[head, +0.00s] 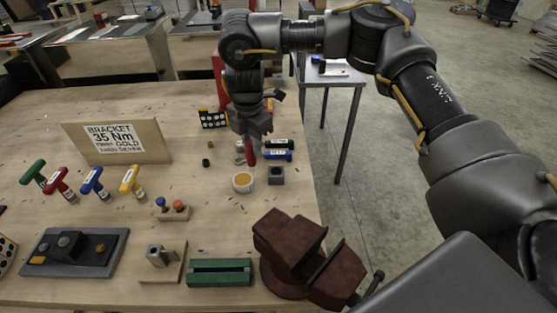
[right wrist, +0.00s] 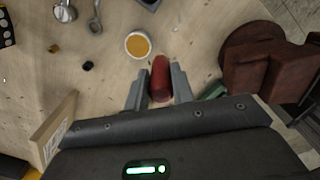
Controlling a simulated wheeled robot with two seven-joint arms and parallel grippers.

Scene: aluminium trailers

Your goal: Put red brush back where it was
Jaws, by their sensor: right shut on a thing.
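The red brush (head: 252,157) hangs in my right gripper (head: 251,137) above the right part of the workbench. In the right wrist view the red brush (right wrist: 160,79) sits between the two fingers of my right gripper (right wrist: 158,90), which is shut on it. Its lower end points down near a white cup with orange contents (head: 242,188), which also shows in the right wrist view (right wrist: 138,46). The brush appears apart from the cup. My left gripper is not in view.
A dark red vise (head: 305,256) and green block (head: 220,272) are at the front. A bracket sign (head: 117,142) and several T-handles stand left.

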